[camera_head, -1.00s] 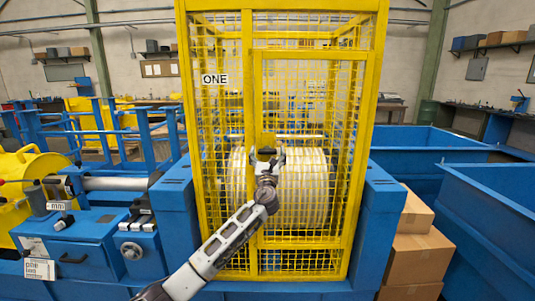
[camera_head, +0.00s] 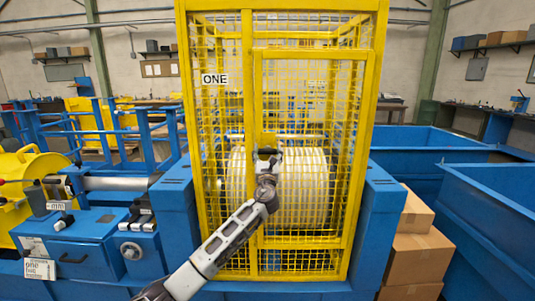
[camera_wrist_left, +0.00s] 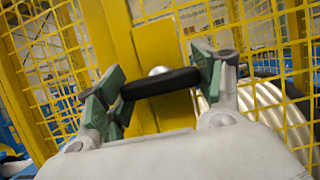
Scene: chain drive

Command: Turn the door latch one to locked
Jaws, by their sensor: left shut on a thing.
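In the left wrist view the bar lies across between the green-padded fingers, tilted slightly up to the right. My left gripper (camera_head: 266,158) is at the latch at the door's left edge, and it also shows in the left wrist view (camera_wrist_left: 160,85). It is shut on the handle, a pad at each end. My right gripper is not in view.
A large pale ribbed drum (camera_head: 305,190) sits behind the mesh. Blue machine blocks flank the cage. Cardboard boxes (camera_head: 418,255) are stacked to the right, beside large blue bins (camera_head: 490,215). A blue control box (camera_head: 85,250) stands at the left.

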